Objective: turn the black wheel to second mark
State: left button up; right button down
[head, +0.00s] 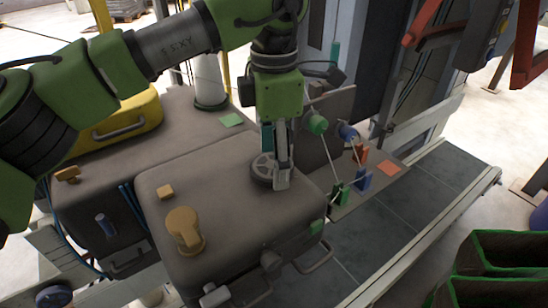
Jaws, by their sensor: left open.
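The black wheel (264,168) lies on top of the grey-brown machine housing, near its back right. Its left part with spokes shows; my left gripper covers part of its right side. My left gripper (279,182) points down with its fingers at the wheel's right rim. It is open, and I cannot tell whether a finger touches the rim. No marks around the wheel can be made out. My right gripper is not in view.
A tan knob (184,230) and a small orange block (165,192) stand on the same housing. Green and blue clips on rods (340,192) are right of the wheel. A grey conveyor (385,232) runs along the right. Green crates (500,255) stand at the lower right.

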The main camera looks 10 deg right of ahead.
pick_arm(q)
notch_tip(320, 180, up, 11)
jog(key=shift+r, duration=0.2)
dwell(0.3)
